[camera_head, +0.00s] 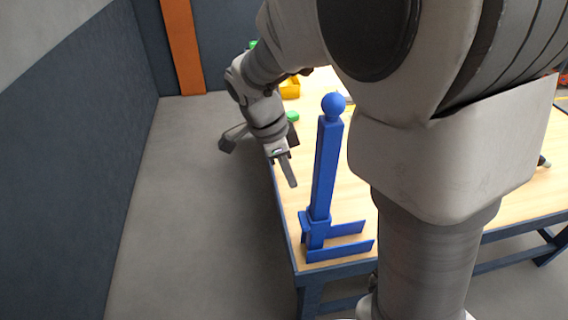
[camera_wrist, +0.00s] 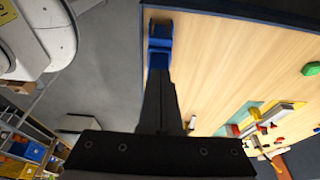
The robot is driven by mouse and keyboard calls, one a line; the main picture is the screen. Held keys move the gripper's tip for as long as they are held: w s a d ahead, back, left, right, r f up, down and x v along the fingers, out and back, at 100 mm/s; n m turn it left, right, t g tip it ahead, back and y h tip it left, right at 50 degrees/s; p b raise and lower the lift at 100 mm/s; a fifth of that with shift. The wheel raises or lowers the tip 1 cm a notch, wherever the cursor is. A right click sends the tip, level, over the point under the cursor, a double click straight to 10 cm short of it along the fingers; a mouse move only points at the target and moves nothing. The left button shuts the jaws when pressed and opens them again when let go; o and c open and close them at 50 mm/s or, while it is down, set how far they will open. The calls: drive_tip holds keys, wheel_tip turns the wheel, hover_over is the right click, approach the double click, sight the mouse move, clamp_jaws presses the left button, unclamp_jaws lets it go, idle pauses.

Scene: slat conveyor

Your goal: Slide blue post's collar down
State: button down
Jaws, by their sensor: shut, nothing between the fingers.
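The blue post (camera_head: 326,165) stands upright at the near left corner of the wooden table, with a round ball on top. A wider blue collar (camera_head: 309,226) sits around the post low down, just above the flat blue base plates (camera_head: 340,250). My gripper (camera_head: 291,183) is shut and empty, to the left of the post and apart from it, its fingers pointing down at about mid-height of the shaft in the head view. In the wrist view, the shut fingers (camera_wrist: 160,78) overlap part of a blue piece (camera_wrist: 160,40) at the table edge.
The light wooden table (camera_head: 353,211) has a dark blue frame. The wrist view shows several coloured pieces (camera_wrist: 262,120) on the table. Floor (camera_head: 190,200) left of the table is clear.

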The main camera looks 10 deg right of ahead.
hover_over(303, 219)
drive_tip(key=f, duration=0.7)
drive_tip(key=a+f, duration=0.1)
drive_tip(key=f, duration=0.3)
drive_tip(key=shift+f, duration=0.8)
drive_tip(key=shift+f, duration=0.1)
wheel_tip(303, 219, down, 7)
drive_tip(key=b, duration=0.7)
drive_tip(key=shift+f, duration=0.15)
